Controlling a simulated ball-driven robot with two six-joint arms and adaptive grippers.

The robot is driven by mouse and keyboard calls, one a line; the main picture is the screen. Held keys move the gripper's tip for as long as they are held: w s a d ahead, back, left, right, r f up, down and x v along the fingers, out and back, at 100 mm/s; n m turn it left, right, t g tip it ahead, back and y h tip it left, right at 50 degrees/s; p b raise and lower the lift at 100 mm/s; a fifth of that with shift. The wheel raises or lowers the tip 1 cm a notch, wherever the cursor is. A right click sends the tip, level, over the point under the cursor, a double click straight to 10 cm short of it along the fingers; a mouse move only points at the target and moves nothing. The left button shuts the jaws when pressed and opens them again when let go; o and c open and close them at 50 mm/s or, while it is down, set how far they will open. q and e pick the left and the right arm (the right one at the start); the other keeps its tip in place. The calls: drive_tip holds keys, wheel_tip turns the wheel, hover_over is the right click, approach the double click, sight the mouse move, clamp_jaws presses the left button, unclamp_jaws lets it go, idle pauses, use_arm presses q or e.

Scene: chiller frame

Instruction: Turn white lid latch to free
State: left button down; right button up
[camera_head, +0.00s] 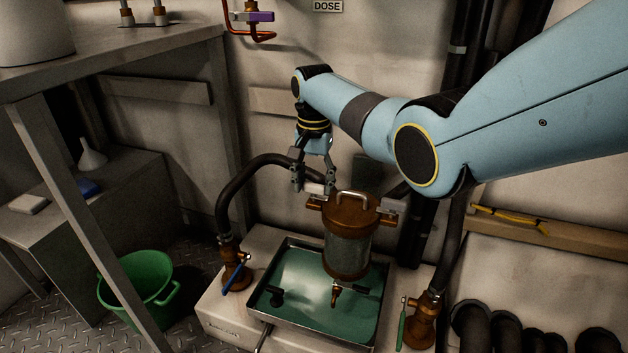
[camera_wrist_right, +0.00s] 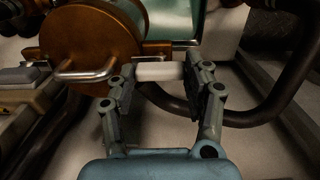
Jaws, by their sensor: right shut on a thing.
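The brown lidded vessel (camera_head: 350,214) with a clear body stands over the shallow tray. Its lid has a metal handle (camera_head: 357,196), which also shows in the right wrist view (camera_wrist_right: 85,75). The white lid latch (camera_wrist_right: 160,71) lies at the edge of the lid, between the fingers of my right gripper (camera_wrist_right: 158,82). In the head view the right gripper (camera_head: 314,180) comes down at the lid's left side, shut on the white latch (camera_head: 314,188), whose ends are partly hidden by the fingers. My left gripper is not in view.
A metal tray (camera_head: 262,310) with green liquid sits below the vessel. A grey latch (camera_head: 393,205) is at the lid's right side. A black hose (camera_head: 235,185) curves behind the gripper. Valves with a blue handle (camera_head: 237,278) and a green handle (camera_head: 402,325) flank the tray.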

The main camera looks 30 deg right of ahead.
drive_tip(key=shift+r, duration=0.1)
drive_tip(key=n+p, duration=0.3)
drive_tip(key=n, duration=0.3)
drive_tip(key=shift+n, duration=0.7)
drive_tip(key=n, duration=0.2)
drive_tip(key=shift+n+p, duration=0.35)
drive_tip(key=shift+n, duration=0.05)
drive_tip(key=n, duration=0.7)
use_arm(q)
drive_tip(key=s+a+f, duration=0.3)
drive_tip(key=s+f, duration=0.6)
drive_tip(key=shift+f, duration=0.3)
use_arm(e)
drive_tip(key=shift+n, duration=0.3)
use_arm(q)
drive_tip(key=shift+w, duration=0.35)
